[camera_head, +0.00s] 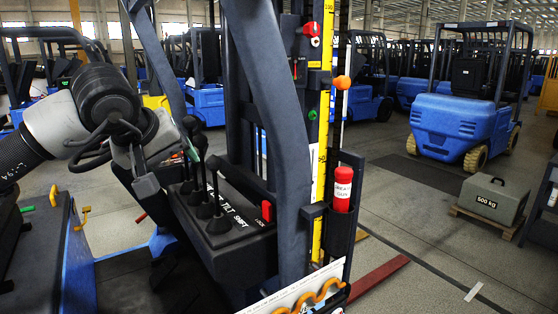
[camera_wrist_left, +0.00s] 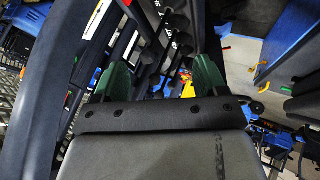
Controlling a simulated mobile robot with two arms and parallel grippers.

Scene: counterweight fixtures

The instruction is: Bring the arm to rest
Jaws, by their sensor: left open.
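My left arm comes in from the left in the head view. Its gripper (camera_head: 176,155) is beside the black control levers (camera_head: 212,208) of a forklift console. In the left wrist view, the gripper (camera_wrist_left: 162,78) has its two green fingers well apart, with nothing held between them. The levers (camera_wrist_left: 176,48) show beyond and between the fingers; whether a finger touches one cannot be told. My right gripper is in neither view.
A dark mast post (camera_head: 278,130) and a yellow scale (camera_head: 319,170) stand right of the console. A red cylinder (camera_head: 342,190) is mounted beside them.

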